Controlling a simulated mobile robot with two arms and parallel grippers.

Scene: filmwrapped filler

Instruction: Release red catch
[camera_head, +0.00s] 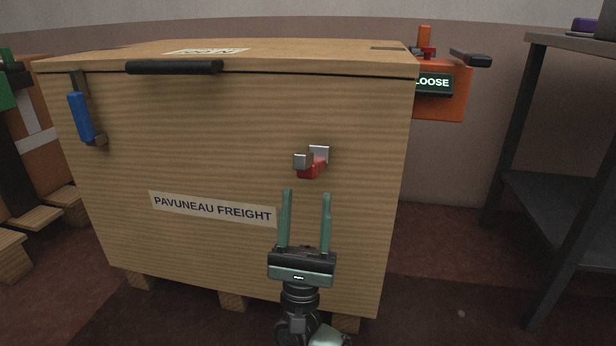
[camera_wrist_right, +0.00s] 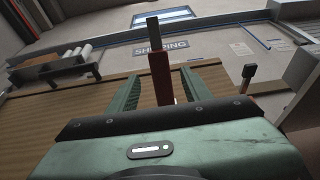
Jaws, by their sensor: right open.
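The wooden crate (camera_head: 200,150) stands in front of me with its lid down. The red catch (camera_head: 308,173) is on the upper right of its front face, beside small grey metal pieces. My right gripper (camera_head: 307,192) is open and empty just below the catch, its fingers pointing up. In the right wrist view, the red catch (camera_wrist_right: 160,78) appears between the two green fingers, with a dark tip above it; I see no clear contact. A blue catch (camera_head: 80,117) is at the crate's upper left. My left gripper is not in view.
A black handle (camera_head: 175,67) runs along the lid's front edge. An orange unit (camera_head: 440,105) with a sign reading "LOOSE" is behind the crate's right side. A dark shelf (camera_head: 560,190) stands at right, with open floor between it and the crate.

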